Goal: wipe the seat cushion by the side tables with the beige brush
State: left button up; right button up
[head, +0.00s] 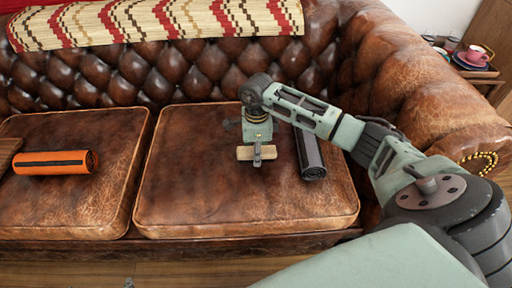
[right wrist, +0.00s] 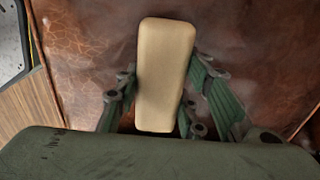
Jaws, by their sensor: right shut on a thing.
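The beige brush (head: 244,153) is a small block over the right-hand seat cushion (head: 200,195) of the brown leather sofa. My right gripper (head: 257,157) is shut on the brush, above the middle of that cushion. In the right wrist view the beige brush (right wrist: 165,65) stands lengthwise between the fingers of my right gripper (right wrist: 162,88), with brown leather behind it. I cannot tell whether the brush touches the leather. The side table (head: 478,73) is at the far right, beyond the sofa arm. My left gripper is not in view.
A dark grey roll (head: 312,165) lies on the same cushion, just right of my gripper. An orange roll (head: 45,163) lies on the left cushion (head: 90,205). Cups (head: 475,53) stand on the side table. The cushion's left and front parts are clear.

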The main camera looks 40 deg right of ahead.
jog(key=shift+r+p, duration=0.4)
jog(key=shift+r, duration=0.2)
jog(key=shift+r+p, duration=0.3)
jog(key=shift+r, duration=0.15)
jog(key=shift+r+p, duration=0.85)
jog(key=shift+r, duration=0.25)
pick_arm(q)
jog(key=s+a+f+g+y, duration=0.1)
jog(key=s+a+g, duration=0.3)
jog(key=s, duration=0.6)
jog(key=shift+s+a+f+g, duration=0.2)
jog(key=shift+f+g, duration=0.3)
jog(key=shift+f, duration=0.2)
pick_arm(e)
jog(key=shift+r, duration=0.15)
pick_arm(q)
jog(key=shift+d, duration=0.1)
